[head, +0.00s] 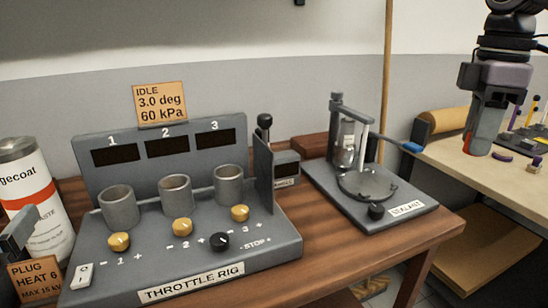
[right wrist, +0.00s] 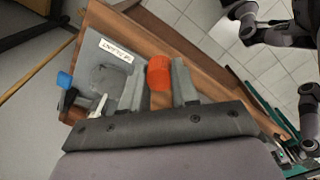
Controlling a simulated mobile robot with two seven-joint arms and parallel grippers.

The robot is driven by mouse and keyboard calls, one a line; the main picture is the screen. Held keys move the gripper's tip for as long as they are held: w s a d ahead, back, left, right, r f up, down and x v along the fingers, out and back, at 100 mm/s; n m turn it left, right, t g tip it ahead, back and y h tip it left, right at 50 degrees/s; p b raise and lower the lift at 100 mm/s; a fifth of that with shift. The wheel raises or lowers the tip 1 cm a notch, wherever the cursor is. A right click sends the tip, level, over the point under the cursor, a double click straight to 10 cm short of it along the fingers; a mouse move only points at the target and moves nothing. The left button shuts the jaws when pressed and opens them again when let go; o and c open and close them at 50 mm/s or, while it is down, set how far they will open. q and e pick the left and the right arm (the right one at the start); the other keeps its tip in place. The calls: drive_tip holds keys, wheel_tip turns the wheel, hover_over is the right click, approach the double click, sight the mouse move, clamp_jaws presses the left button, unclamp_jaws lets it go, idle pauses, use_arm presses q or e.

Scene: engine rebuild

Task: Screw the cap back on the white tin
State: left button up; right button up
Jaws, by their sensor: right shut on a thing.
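A white tin (head: 32,195) with an orange band and a grey metal top stands at the left edge of the head view, partly cut off. My right gripper (head: 480,148) hangs fingers-down at the upper right of the head view, far from the tin. It is shut on an orange-red cylindrical piece, which looks like the cap (right wrist: 159,73), seen between the two grey fingers in the right wrist view. A sliver of red shows beside the fingers in the head view. I cannot make out the left gripper.
The throttle rig (head: 190,262) with three cups stands between the tin and the sealant stand (head: 405,217) on the wooden bench (head: 325,265). A sign (head: 35,282) and a grey part stand in front of the tin. A pale table (head: 475,165) is at the right.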

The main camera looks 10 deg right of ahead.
sight(14, 196)
use_arm(q)
drive_tip(key=shift+r, duration=0.15)
use_arm(e)
drive_tip(key=shift+s+f+b, duration=0.1)
drive_tip(key=shift+f+b, duration=0.25)
drive_tip(key=shift+b, duration=0.05)
use_arm(q)
drive_tip(key=w+b, duration=0.2)
drive_tip(key=b, duration=0.1)
drive_tip(key=shift+a+f, duration=0.15)
drive_tip(key=shift+f, duration=0.1)
drive_tip(key=shift+w+r+b, duration=0.1)
drive_tip(key=shift+w+b, duration=0.15)
drive_tip(key=shift+b, duration=0.25)
drive_tip(key=w, duration=0.4)
drive_tip(key=shift+a+r+p, duration=0.1)
drive_tip(key=shift+a+p, duration=0.2)
drive_tip(key=shift+w, duration=0.1)
use_arm(e)
wheel_tip(14, 196, down, 4)
drive_tip(key=shift+r, duration=0.25)
use_arm(q)
drive_tip(key=shift+w, duration=0.1)
